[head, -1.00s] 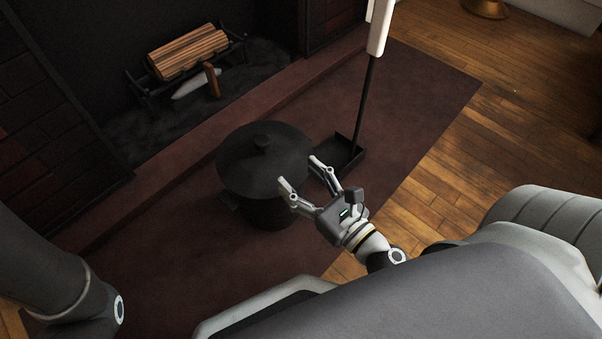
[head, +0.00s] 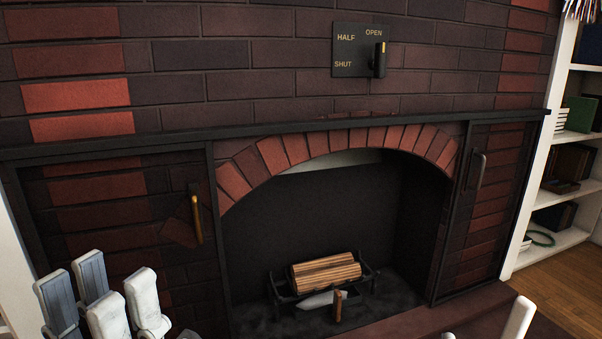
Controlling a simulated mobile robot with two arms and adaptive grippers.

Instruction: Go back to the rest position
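My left gripper (head: 104,290) stands at the lower left of the head view with its fingers pointing up. Its grey and white finger parts are spread apart, with nothing seen between them. Its palm is mostly cut off by the bottom edge.
A brick fireplace fills the view, with a log stack (head: 325,270) in its opening. A lever panel (head: 352,60) is above, its lever by OPEN. Side panels carry a brass handle (head: 196,219) and a dark handle (head: 480,170).

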